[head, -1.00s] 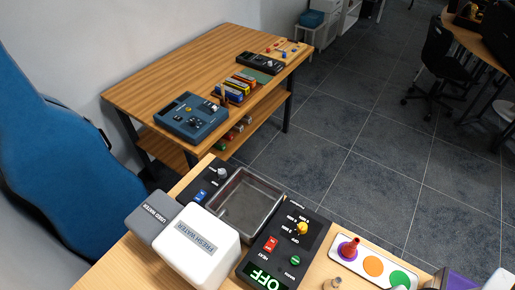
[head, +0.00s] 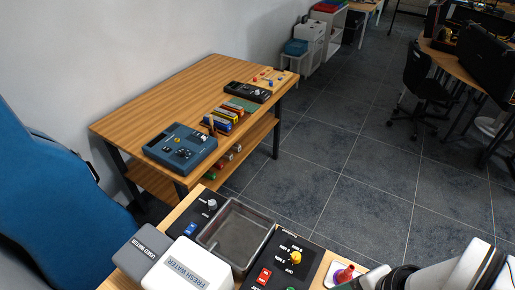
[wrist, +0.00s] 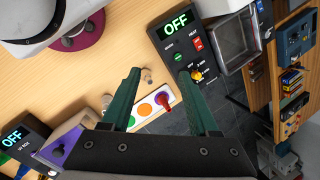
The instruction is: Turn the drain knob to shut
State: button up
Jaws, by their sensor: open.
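A small grey knob (head: 211,204) stands on the dark panel left of the metal basin (head: 207,237) in the head view. Its label is too small to read, so I cannot tell for sure that it is the drain knob. A yellow knob (head: 295,257) sits on the black panel right of the basin; it also shows in the wrist view (wrist: 197,75). My gripper (wrist: 160,76) is open and empty, its two green fingers spread above the bench. It is apart from both knobs. My white arm enters the head view at lower right.
A grey used-water box (head: 143,250) and a white fresh-water box (head: 187,268) stand left of the basin. A white strip with coloured discs (wrist: 153,106) lies beside the black panel. Another table (head: 160,100) with instruments stands behind, across a floor gap.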

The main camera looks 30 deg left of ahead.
jog(key=w+a+f+m+y, duration=0.1)
jog(key=w+a+m+y, duration=0.15)
jog(key=w+a, duration=0.35)
jog(key=w+a+m+y, duration=0.1)
jog(key=w+a+m, duration=0.25)
jog(key=a, duration=0.55)
jog(key=m+y, duration=0.2)
jog(key=m, duration=0.3)
send_near(212, 202)
jog(key=x, duration=0.8)
jog(key=shift+a+f, duration=0.15)
jog(key=shift+f, duration=0.05)
jog(key=shift+c, duration=0.3)
grip_shut()
